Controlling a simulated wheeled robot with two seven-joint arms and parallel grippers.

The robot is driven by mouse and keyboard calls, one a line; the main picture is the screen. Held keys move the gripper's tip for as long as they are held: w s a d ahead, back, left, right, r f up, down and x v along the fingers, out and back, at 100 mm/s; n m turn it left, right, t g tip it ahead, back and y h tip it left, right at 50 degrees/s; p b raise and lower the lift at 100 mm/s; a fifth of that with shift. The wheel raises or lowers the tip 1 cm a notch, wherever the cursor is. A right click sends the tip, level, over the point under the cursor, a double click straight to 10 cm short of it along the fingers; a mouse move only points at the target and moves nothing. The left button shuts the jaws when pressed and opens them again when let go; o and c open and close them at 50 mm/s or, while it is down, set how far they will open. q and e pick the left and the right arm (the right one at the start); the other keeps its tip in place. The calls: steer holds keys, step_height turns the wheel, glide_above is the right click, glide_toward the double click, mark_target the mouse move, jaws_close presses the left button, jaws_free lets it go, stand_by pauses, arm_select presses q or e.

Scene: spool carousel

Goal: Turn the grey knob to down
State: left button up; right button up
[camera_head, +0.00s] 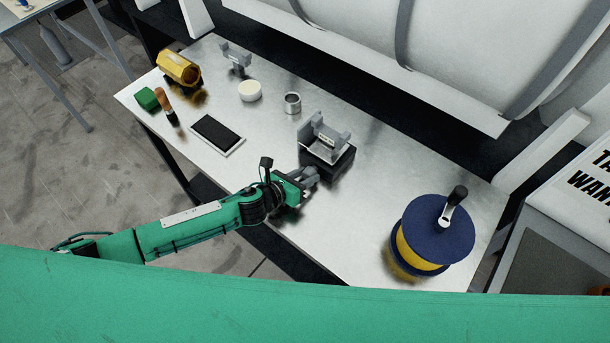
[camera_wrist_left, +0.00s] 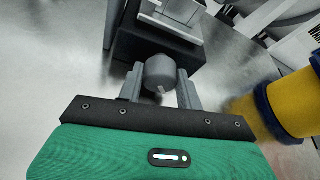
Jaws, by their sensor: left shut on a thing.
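The grey knob (camera_wrist_left: 160,70) is a round dial on the front of a black box (camera_wrist_left: 150,47), with a pale mark at its lower edge in the left wrist view. My left gripper (camera_wrist_left: 160,80) has one finger on each side of the knob and is shut on it. In the head view the left gripper (camera_head: 309,176) reaches the near side of the black box (camera_head: 330,168), and the knob is mostly hidden by the fingers. A grey metal bracket (camera_head: 325,133) sits on top of the box. My right gripper is not in view.
A blue and yellow spool with a crank (camera_head: 430,228) stands on the metal table (camera_head: 370,215) at right. A dark tablet (camera_head: 217,134), a metal ring (camera_head: 292,102), a white disc (camera_head: 250,91) and a yellow roll (camera_head: 179,68) are at left.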

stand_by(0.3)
arm_select(q)
steer(key=o, duration=1)
steer(key=shift+a, duration=0.1)
steer(key=shift+s+a+r, duration=0.1)
steer(key=shift+s+a, duration=0.05)
steer(key=shift+s, duration=0.1)
steer(key=b+v, duration=0.3)
steer(key=v, duration=0.9)
steer(key=shift+a+b, duration=0.1)
steer(key=shift+b, duration=0.2)
steer(key=shift+s+a+r, duration=0.2)
steer(key=shift+s+a, duration=0.1)
steer(key=shift+s, duration=0.05)
